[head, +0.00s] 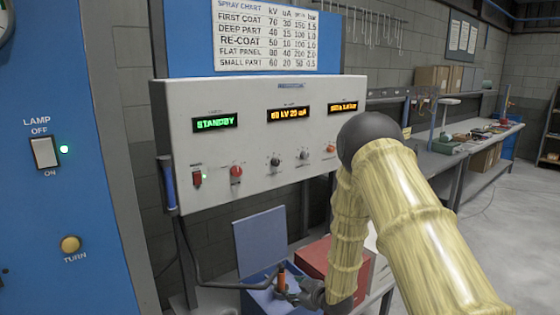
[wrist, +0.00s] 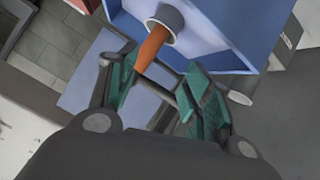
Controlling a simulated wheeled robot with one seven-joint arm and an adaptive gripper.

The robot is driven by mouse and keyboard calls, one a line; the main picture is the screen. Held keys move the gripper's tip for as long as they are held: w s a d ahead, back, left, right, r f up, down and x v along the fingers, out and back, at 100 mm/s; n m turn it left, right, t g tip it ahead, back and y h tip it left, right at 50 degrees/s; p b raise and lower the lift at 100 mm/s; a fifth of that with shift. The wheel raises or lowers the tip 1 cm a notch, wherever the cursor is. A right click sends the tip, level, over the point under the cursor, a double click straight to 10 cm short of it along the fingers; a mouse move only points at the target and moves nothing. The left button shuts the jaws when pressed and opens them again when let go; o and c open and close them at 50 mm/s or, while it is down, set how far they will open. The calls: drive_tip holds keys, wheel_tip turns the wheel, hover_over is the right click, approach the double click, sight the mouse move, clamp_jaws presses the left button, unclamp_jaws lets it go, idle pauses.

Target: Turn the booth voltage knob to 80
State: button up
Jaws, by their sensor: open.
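The grey control panel (head: 255,140) hangs on the left in the head view. Its green display (head: 215,122) reads STANDBY. The middle amber display (head: 289,113) seems to read 60 kV 20 uA. Below it are two small dark knobs, a left one (head: 275,161) and a right one (head: 303,155); their labels are too small to read, so I cannot tell which is the voltage knob. My gripper (head: 288,291) is low, below the panel and away from the knobs. In the wrist view my gripper (wrist: 162,88) is open, its teal-padded fingers around or beside an orange handle (wrist: 153,48).
A red knob (head: 236,173), a red switch (head: 197,178) and an orange-red knob (head: 330,149) share the panel. An open blue box (head: 256,303) and a red box (head: 318,258) sit below. A spray chart (head: 267,36) hangs above. A blue cabinet (head: 60,200) stands left.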

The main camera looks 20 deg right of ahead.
drive_tip(key=w+d+r+n+t+y+p, duration=0.1)
drive_tip(key=w+r+n, duration=0.1)
drive_tip(key=w+r, duration=0.35)
drive_tip(key=w+d+r+n+t, duration=0.1)
drive_tip(key=w+d+r, duration=0.15)
drive_tip(key=r, duration=0.65)
drive_tip(key=w+d+r+n+t+y+p, duration=0.1)
drive_tip(key=w+r+n, duration=0.1)
drive_tip(key=w+r, duration=0.4)
drive_tip(key=n+t+y, duration=0.2)
drive_tip(key=n, duration=0.2)
approach(277, 163)
drive_tip(key=p+x, duration=0.5)
drive_tip(key=x, duration=0.3)
drive_tip(key=shift+w, duration=0.15)
drive_tip(key=c, duration=1)
drive_tip(key=shift+c, duration=0.2)
